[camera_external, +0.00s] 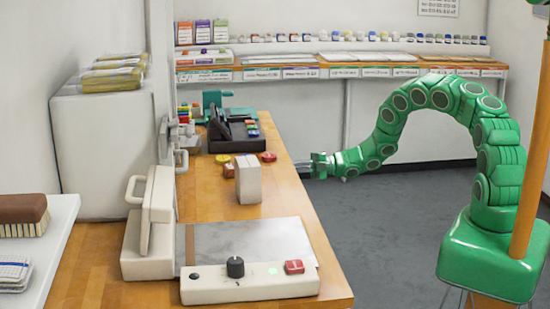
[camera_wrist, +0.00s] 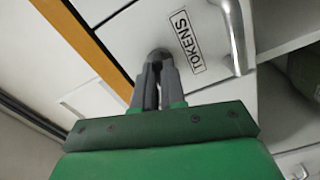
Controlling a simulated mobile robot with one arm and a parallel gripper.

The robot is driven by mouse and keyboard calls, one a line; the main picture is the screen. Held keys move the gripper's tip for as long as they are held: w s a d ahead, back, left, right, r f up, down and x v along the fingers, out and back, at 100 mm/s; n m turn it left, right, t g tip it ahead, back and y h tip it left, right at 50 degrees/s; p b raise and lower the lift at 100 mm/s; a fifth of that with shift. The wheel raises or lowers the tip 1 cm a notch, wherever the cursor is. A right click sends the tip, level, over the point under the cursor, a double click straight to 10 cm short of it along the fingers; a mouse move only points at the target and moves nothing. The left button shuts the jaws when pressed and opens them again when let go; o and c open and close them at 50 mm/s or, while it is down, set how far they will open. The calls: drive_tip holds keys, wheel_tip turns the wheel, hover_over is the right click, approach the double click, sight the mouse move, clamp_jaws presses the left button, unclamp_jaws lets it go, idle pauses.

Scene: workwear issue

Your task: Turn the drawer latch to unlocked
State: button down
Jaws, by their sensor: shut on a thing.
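In the wrist view, the drawer latch (camera_wrist: 158,54) is a small dark rounded knob on the front of a pale drawer (camera_wrist: 215,72), beside the black-framed TOKENS label (camera_wrist: 188,42). My gripper (camera_wrist: 158,68) has its grey fingers closed on the latch, covering most of it. Which way the latch is turned cannot be told. In the external view, my gripper (camera_external: 318,165) is at the right side of the wooden counter; the drawer front and latch are hidden there.
A silver bar handle (camera_wrist: 232,38) stands out from the drawer to the right of the label. The wooden counter edge (camera_wrist: 85,42) runs along the drawer's side. On the counter (camera_external: 215,190) stand a white box (camera_external: 248,182) and a red round item (camera_external: 268,157). Open floor lies right of the counter.

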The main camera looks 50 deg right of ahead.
drive_tip(key=m, duration=1.3)
drive_tip(key=shift+m, duration=0.5)
drive_tip(key=c, duration=1.2)
unclamp_jaws()
drive_tip(key=v, duration=0.7)
drive_tip(key=shift+s+d, duration=0.3)
